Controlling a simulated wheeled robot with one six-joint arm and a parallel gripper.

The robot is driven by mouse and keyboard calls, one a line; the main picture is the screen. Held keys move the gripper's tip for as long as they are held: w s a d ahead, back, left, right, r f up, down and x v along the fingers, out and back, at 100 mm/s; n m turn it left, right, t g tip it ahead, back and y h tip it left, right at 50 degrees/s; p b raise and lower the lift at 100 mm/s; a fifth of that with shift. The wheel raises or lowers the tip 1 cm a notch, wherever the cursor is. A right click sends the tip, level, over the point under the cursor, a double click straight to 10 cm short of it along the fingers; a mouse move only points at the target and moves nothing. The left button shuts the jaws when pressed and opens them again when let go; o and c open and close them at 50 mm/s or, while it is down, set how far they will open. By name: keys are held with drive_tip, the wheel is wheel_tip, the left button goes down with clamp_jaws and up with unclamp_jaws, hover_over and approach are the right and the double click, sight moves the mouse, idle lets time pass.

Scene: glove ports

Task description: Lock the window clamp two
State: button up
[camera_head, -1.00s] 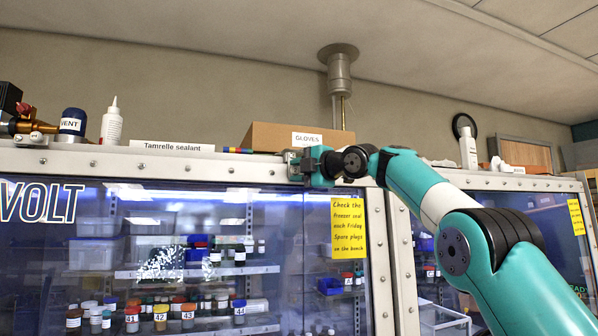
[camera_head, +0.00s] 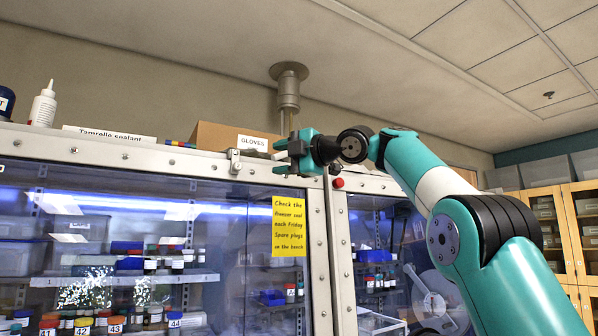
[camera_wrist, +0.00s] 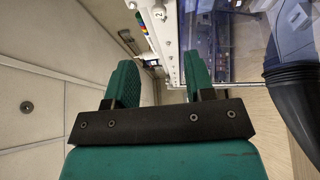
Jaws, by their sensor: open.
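A small metal clamp (camera_head: 235,161) sits on the top rail of the glove box window, left of my gripper (camera_head: 282,157). In the wrist view a pale fitting marked "2" (camera_wrist: 160,14) shows at the top, beyond the fingers; it looks like the same clamp. My gripper is open and empty in the wrist view (camera_wrist: 160,82), its two green fingers apart. A gap separates the fingers from the clamp in the head view. Whether the clamp's lever is fully locked is too small to tell.
A "GLOVES" box (camera_head: 220,137) stands on top behind the clamp. A sealant bottle (camera_head: 43,106) stands further left. A red knob (camera_head: 338,183) is on the frame just below my gripper. A yellow note (camera_head: 289,226) hangs on the window. A black hose (camera_wrist: 292,85) shows at right in the wrist view.

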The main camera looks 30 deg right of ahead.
drive_tip(key=shift+b+v, duration=0.5)
drive_tip(key=shift+v, duration=1.9)
drive_tip(key=shift+a, duration=0.1)
